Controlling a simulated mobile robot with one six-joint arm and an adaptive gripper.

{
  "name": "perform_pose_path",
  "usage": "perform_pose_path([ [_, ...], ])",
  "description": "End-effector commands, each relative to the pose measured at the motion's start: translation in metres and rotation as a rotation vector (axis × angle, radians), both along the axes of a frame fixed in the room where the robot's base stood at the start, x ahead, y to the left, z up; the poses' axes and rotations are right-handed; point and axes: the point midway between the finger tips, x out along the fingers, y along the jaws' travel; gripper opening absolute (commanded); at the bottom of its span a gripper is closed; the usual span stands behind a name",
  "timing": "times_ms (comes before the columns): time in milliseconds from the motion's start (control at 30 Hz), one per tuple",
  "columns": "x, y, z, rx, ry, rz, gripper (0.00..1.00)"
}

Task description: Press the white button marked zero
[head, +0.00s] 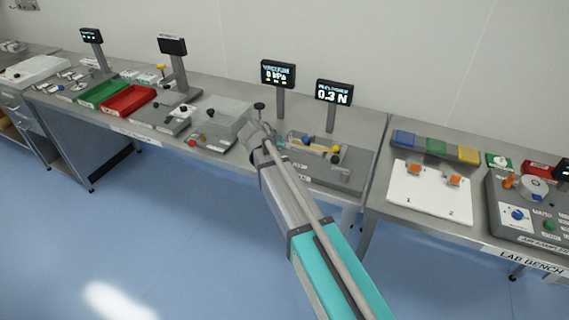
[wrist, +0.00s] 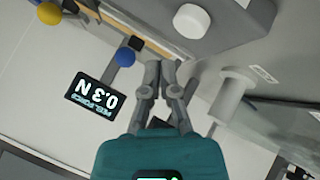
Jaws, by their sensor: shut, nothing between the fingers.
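A round white button-like cap (wrist: 191,20) stands on a grey housing at the top of the wrist view. No zero marking is legible on it, so I cannot tell if it is the button named. My gripper (wrist: 162,66) is shut and empty, its fingertips below the cap in the picture and apart from it. In the head view, the end of my arm is over the bench near the peel tester (head: 350,178), and my fingers are not clear there. The peel force display (head: 334,92) reads 0.3 N; it also shows upside down in the wrist view (wrist: 95,104).
A clear box (head: 222,115) is left of my arm; a white board (head: 430,190) is right.

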Motion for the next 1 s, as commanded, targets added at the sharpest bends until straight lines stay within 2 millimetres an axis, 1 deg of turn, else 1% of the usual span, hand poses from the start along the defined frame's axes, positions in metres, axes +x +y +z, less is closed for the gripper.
perform_pose_path([
  [33, 0.0, 0.0, -0.008, 0.0, 0.0, 0.0, 0.0],
  [300, 0.0, 0.0, -0.019, -0.001, 0.0, 0.001, 0.0],
  [1000, 0.0, 0.0, -0.02, -0.001, 0.0, 0.001, 0.0],
])
